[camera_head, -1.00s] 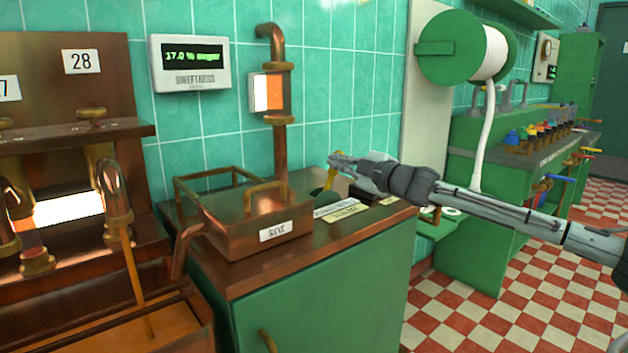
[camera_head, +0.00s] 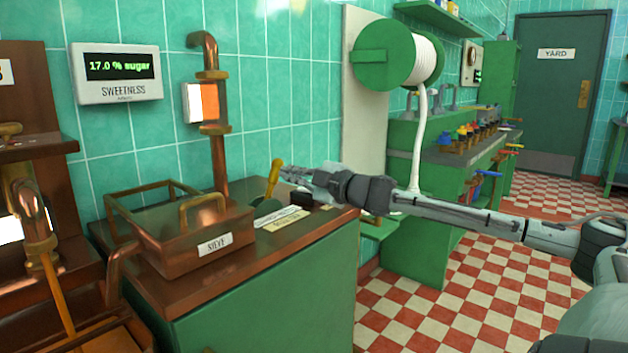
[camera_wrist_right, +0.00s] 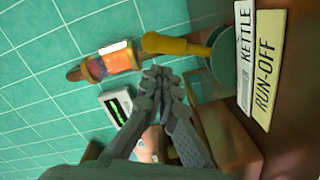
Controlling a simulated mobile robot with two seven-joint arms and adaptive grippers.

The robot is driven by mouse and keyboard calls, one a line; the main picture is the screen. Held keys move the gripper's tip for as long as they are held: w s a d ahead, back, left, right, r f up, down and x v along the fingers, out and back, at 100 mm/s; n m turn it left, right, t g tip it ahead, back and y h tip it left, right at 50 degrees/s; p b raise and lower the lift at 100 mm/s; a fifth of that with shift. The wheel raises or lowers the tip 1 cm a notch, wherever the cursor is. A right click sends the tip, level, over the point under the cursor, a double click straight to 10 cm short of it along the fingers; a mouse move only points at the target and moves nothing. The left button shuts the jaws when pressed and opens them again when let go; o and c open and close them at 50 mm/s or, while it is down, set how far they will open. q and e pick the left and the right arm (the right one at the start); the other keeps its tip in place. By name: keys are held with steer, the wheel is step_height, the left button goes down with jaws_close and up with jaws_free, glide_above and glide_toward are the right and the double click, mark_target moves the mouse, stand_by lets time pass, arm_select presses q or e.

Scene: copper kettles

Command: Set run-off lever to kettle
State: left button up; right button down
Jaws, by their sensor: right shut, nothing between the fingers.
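The run-off lever (camera_head: 273,178) has a yellow handle on a dark green base and stands on the brown counter top, its handle up and leaning slightly right in the head view. In the right wrist view the lever (camera_wrist_right: 178,45) lies just beyond the fingertips. The KETTLE plate (camera_wrist_right: 244,50) and the RUN-OFF plate (camera_wrist_right: 267,70) lie beside its base. My right gripper (camera_head: 286,173) is shut and empty, just right of the handle. Its fingers (camera_wrist_right: 160,75) show close together; whether they touch the handle I cannot tell. My left gripper is out of view.
A copper sieve box (camera_head: 178,240) stands left of the lever, with a copper pipe (camera_head: 219,160) behind it. The sweetness display (camera_head: 118,73) reads 17.0 % sugar. A white roll (camera_head: 426,60) hangs on the wall. Checked floor (camera_head: 440,300) is open at right.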

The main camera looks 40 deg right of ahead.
steer(key=s, duration=0.7)
steer(key=shift+s+r, duration=0.15)
stand_by(0.7)
